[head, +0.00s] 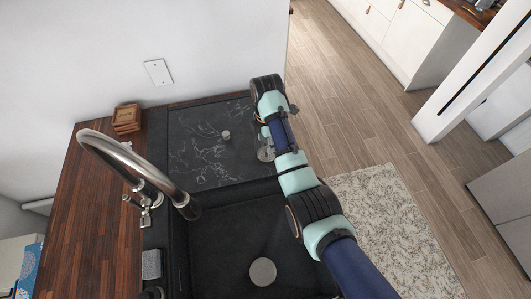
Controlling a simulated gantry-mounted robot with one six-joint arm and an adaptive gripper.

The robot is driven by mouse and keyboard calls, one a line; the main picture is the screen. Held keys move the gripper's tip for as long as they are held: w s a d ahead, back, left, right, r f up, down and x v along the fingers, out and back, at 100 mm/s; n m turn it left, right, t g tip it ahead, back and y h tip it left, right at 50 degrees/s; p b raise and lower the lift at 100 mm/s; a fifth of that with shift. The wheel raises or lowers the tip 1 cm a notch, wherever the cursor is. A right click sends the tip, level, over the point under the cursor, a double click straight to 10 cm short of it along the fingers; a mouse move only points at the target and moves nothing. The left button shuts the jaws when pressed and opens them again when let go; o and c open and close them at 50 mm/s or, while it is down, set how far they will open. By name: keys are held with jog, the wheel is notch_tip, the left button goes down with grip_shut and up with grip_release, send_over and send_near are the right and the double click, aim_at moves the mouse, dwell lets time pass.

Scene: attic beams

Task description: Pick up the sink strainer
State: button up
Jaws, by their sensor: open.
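A small round silver piece (225,134), which looks like the sink strainer, rests on the black marbled surface (190,160) beside the sink basin. My gripper (266,152) is above the right part of that surface, to the right of the silver piece and apart from it. It is open, small in the view and partly hidden by my arm, so its fingertips are not clear. I see nothing held. A pale round disc (262,271) lies at the bottom of the dark basin (215,240); I cannot tell whether it is a drain cover.
A curved metal faucet (150,170) rises at the left of the basin. Wooden coasters (126,118) stand on the wooden counter (95,210) by the wall. A grey sponge-like block (151,264) is near the faucet. The marbled surface around the silver piece is clear.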

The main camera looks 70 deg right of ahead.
jog(key=f, duration=0.5)
jog(key=shift+s+a, duration=0.15)
jog(key=shift+s, duration=0.05)
jog(key=shift+r, duration=0.1)
grip_shut()
